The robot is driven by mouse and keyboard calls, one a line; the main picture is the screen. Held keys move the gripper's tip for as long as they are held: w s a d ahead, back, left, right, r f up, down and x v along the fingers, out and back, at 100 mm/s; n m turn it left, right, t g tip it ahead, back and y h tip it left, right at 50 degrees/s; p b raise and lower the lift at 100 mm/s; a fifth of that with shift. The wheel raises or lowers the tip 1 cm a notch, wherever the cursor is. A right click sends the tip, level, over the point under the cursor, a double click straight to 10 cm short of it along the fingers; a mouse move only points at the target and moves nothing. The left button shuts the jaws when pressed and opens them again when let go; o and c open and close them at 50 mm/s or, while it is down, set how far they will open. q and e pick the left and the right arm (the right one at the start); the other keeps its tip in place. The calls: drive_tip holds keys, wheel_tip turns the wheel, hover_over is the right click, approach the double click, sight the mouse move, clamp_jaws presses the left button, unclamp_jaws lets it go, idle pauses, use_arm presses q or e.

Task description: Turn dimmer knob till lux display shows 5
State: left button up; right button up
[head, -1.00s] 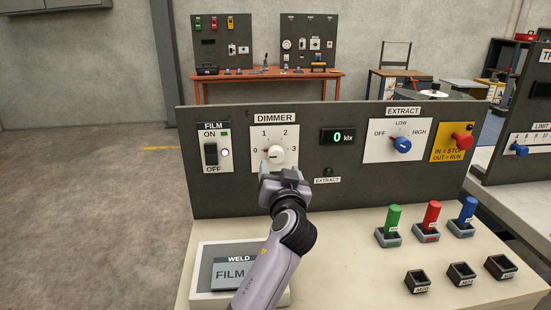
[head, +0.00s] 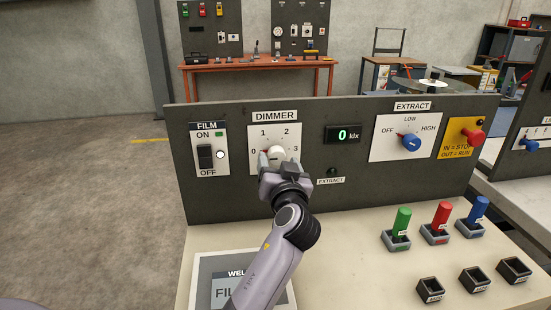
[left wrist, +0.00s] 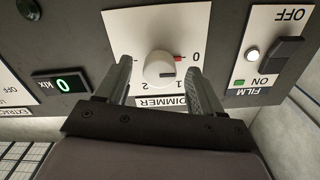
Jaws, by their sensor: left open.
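The white dimmer knob (head: 277,154) sits on a white plate marked 0 to 3 under the DIMMER label (head: 275,115). In the left wrist view the knob (left wrist: 158,70) lies between my open fingers, with gaps on both sides, and its red mark is near 0. The lux display (head: 343,134) reads 0 klx in green; it also shows in the left wrist view (left wrist: 62,85). My left gripper (head: 275,162) is open in front of the knob and hides its lower part in the head view. My right gripper is not in view.
Left of the dimmer is the FILM switch (head: 205,156). To the right are the blue EXTRACT knob (head: 411,142) and a red stop button (head: 474,136). Green, red and blue handles (head: 441,214) stand in holders on the bench, with several empty black sockets (head: 475,279) in front.

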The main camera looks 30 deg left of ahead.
use_arm(q)
drive_tip(key=shift+w+a, duration=0.2)
drive_tip(key=shift+w, duration=0.1)
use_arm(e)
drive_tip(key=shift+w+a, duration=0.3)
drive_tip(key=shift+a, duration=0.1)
use_arm(q)
drive_tip(key=c, duration=1.1)
drive_tip(key=shift+o, duration=0.2)
drive_tip(key=shift+m, duration=0.4)
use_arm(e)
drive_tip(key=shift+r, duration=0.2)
use_arm(q)
drive_tip(key=m+p, duration=0.1)
drive_tip(key=m, duration=0.2)
drive_tip(key=m+p, duration=0.1)
drive_tip(key=shift+s+r+m+p, duration=0.1)
drive_tip(key=shift+r+m+p, duration=0.2)
drive_tip(key=shift+m, duration=0.1)
drive_tip(key=m+p, duration=0.1)
drive_tip(key=m, duration=0.2)
drive_tip(key=shift+p, duration=0.35)
drive_tip(key=shift+a+m+p, duration=0.1)
drive_tip(key=shift+m+p, duration=0.55)
drive_tip(key=shift+m, duration=0.95)
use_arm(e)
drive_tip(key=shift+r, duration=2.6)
